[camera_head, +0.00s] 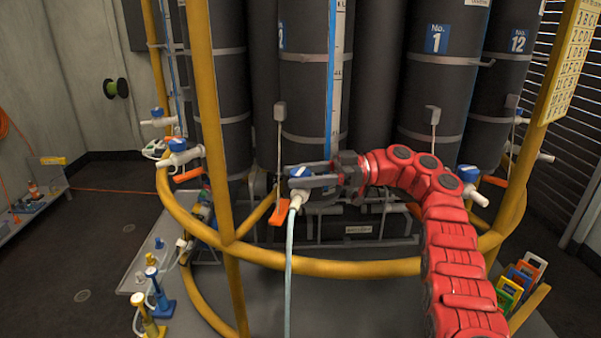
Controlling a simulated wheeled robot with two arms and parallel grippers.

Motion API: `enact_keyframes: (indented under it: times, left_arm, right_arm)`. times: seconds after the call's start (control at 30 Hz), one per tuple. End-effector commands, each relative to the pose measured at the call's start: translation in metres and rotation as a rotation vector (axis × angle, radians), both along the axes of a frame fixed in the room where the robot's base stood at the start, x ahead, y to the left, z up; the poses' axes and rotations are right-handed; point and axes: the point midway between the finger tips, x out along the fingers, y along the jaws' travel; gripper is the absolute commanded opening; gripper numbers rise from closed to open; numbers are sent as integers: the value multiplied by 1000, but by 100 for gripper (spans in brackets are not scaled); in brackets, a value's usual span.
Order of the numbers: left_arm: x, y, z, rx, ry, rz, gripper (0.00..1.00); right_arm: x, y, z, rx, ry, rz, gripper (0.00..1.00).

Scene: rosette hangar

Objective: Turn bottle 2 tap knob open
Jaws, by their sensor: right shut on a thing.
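Bottle 2 (303,95) is a tall black cylinder in the middle of the rack, with part of its blue number label (283,38) showing. Its tap (297,198) is white, with a pale hose (289,265) hanging straight down from it and an orange tag (277,212) beside it. My right gripper (303,181) comes in from the right on a red jointed arm. Its grey fingers are shut around the blue knob (299,172) of this tap and hide part of it. My left gripper is not in view.
A yellow tubular frame (330,268) rings the bottles, with a post at left and right. Other taps with blue knobs stand to the left (178,146) and right (467,174). A grey tray (150,268) and blue and yellow hand pumps are at lower left.

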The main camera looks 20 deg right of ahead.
Motion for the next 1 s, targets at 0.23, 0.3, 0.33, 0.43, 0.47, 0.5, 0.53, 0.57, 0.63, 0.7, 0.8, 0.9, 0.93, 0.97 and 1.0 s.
enact_keyframes:
  times: [0.23,0.3,0.33,0.43,0.47,0.5,0.53,0.57,0.63,0.7,0.8,0.9,0.93,0.97,1.0]
  left_arm:
    - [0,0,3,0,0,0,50]
    - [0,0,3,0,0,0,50]
    - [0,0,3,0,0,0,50]
    - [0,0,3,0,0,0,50]
    - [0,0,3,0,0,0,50]
    - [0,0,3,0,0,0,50]
    - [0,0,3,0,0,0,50]
    - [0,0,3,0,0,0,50]
    - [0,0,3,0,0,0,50]
    - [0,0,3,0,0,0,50]
    - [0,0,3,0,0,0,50]
    - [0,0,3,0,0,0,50]
    - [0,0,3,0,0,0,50]
    - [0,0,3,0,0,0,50]
    - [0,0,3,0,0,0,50]
  right_arm:
    - [0,1,0,-3,0,29,0]
    - [0,1,0,-2,2,32,0]
    - [0,1,-1,-1,2,32,0]
    - [0,1,-1,-1,3,34,0]
    - [0,1,-1,-1,3,34,0]
    - [0,1,-1,-1,3,34,0]
    - [0,1,-1,-2,2,35,0]
    - [0,1,-1,-2,3,35,0]
    - [0,1,-1,-2,3,35,0]
    - [0,1,-1,-2,2,35,0]
    - [0,1,-1,-2,2,34,70]
    - [0,1,-1,-2,2,34,84]
    - [0,1,-1,-2,2,34,84]
    - [0,1,-1,-2,2,33,84]
    - [0,1,-1,-2,2,33,84]
